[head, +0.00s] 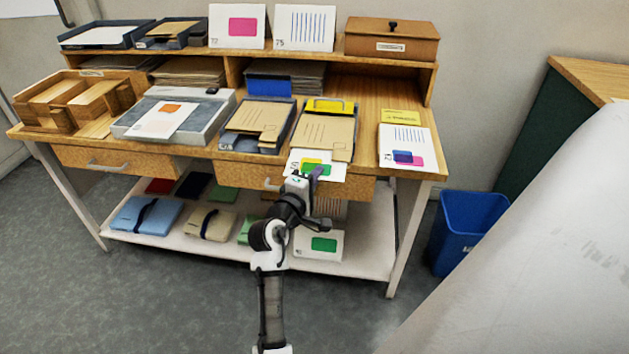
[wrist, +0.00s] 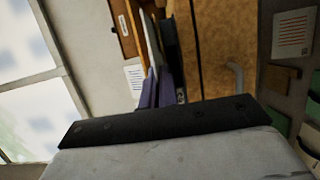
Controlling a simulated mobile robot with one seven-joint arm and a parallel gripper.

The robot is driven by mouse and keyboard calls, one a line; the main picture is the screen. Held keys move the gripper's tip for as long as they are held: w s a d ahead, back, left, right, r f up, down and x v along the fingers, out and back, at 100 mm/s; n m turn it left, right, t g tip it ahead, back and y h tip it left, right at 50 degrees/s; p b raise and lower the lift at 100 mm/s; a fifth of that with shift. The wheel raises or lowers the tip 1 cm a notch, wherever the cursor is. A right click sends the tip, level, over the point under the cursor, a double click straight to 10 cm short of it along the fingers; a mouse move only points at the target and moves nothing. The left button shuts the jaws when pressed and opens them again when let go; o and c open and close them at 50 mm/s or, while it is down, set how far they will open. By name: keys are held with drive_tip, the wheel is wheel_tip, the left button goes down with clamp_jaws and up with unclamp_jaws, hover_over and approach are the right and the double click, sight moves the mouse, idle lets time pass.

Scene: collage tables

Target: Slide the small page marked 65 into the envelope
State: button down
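A small white page (head: 334,168) with yellow and green blocks stands at the table's front edge in the head view; its number, at the left edge, is too small to read surely. My gripper (head: 315,173) is at its lower edge. In the wrist view my gripper (wrist: 157,88) has purple fingers close together around a thin white sheet seen nearly edge-on, the page (wrist: 151,45). A brown envelope (head: 324,133) lies in a grey tray just behind the page. Another brown envelope (head: 258,122) lies in the tray to its left. Whether either envelope is open cannot be told.
A white page (head: 405,140) with lines and blue and pink blocks lies at the table's right. A yellow pad (head: 331,105) is at the tray's back. A drawer (head: 240,174) is under the tabletop. A blue bin (head: 468,228) stands on the floor at right.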

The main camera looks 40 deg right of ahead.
sight(320, 157)
drive_tip(key=shift+w+d+b, duration=0.2)
drive_tip(key=shift+w+d, duration=1)
drive_tip(key=shift+d, duration=0.25)
drive_tip(key=shift+w+d+b, duration=0.15)
drive_tip(key=shift+w+d, duration=1.05)
drive_tip(key=shift+d, duration=0.2)
drive_tip(key=c, duration=1.6)
unclamp_jaws()
